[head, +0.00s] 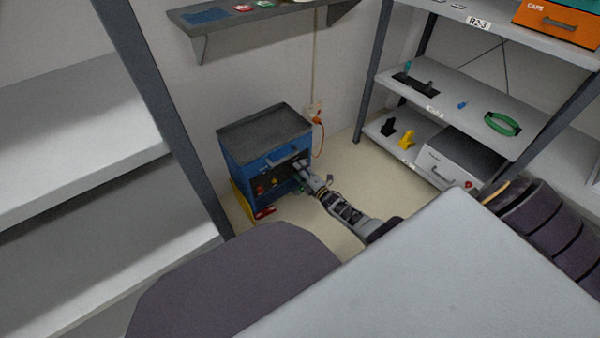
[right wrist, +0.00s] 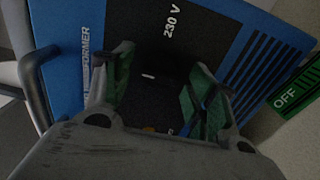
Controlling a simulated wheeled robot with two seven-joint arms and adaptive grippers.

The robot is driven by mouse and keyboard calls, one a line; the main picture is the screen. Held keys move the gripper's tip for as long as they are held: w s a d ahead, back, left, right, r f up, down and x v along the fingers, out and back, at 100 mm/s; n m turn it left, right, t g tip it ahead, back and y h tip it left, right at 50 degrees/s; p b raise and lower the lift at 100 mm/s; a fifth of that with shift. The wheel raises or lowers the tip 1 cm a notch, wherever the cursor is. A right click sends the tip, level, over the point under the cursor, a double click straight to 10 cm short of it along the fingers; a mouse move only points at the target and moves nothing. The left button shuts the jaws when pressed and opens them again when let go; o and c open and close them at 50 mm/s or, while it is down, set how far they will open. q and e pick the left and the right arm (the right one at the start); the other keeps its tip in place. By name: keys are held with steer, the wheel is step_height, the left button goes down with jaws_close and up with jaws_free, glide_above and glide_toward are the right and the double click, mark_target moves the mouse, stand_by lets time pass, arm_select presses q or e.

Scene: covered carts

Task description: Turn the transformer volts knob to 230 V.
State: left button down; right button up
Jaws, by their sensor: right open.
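The blue transformer (head: 238,155) stands against the back wall in the head view. My right gripper (head: 302,170) is at the transformer's front. In the right wrist view its open fingers (right wrist: 160,64), with green pads, stand either side of the knob area. I cannot tell whether they touch the knob. My left gripper is not in view.
A handle (right wrist: 38,75) sticks out left of the fingers. A green "OFF" label (right wrist: 292,96) is at the right. A wall shelf (head: 255,14) hangs above the transformer. Racks stand left (head: 165,100) and right (head: 480,130). An orange-plugged cable (head: 320,121) hangs beside the transformer.

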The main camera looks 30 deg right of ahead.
steer(key=shift+w, duration=0.3)
steer(key=shift+c, duration=0.2)
steer(key=c, duration=1)
